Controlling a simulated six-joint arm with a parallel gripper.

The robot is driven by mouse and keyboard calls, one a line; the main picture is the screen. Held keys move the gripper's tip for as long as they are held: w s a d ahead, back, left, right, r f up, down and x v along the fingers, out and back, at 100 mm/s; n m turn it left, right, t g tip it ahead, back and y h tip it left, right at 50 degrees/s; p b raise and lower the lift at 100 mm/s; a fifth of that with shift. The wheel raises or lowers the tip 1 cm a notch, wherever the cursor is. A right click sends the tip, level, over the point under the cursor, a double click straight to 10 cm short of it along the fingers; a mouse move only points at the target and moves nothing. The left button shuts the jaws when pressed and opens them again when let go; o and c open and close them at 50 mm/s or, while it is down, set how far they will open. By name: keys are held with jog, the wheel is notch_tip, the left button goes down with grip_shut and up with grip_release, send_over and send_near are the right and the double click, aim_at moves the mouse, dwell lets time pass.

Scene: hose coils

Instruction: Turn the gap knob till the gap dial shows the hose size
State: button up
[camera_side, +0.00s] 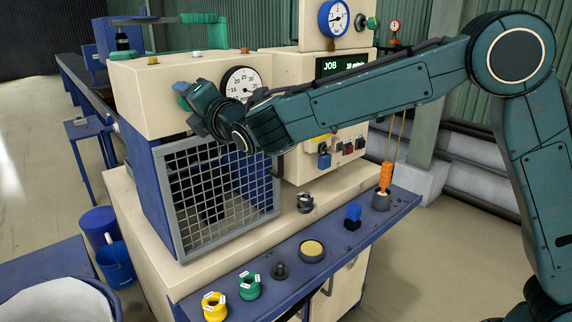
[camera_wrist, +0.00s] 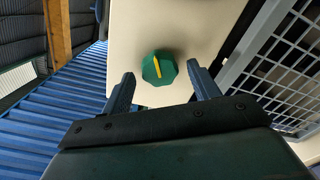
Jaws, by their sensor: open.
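A green knob (camera_wrist: 151,72) with a yellow pointer line shows on the cream panel in the wrist view. My gripper (camera_wrist: 160,78) is open, with one blue finger on each side of the knob and a visible gap on both sides. In the side view my gripper (camera_side: 190,104) is at the upper cream housing, and it mostly hides the knob. A white dial (camera_side: 240,81) with numbers around 15 to 35 and a dark needle sits just right of it. A green-lit display (camera_side: 343,66) reads JOB and a size in mm, too small to read surely.
A grey mesh guard (camera_side: 215,195) stands below my gripper. It also shows at right in the wrist view (camera_wrist: 275,70). A blue-rimmed dial (camera_side: 333,18) is on the upper box. The blue front shelf (camera_side: 335,255) holds yellow and green coils (camera_side: 249,287) and small parts.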

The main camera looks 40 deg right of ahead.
jog(key=shift+w, duration=0.35)
jog(key=c, duration=1)
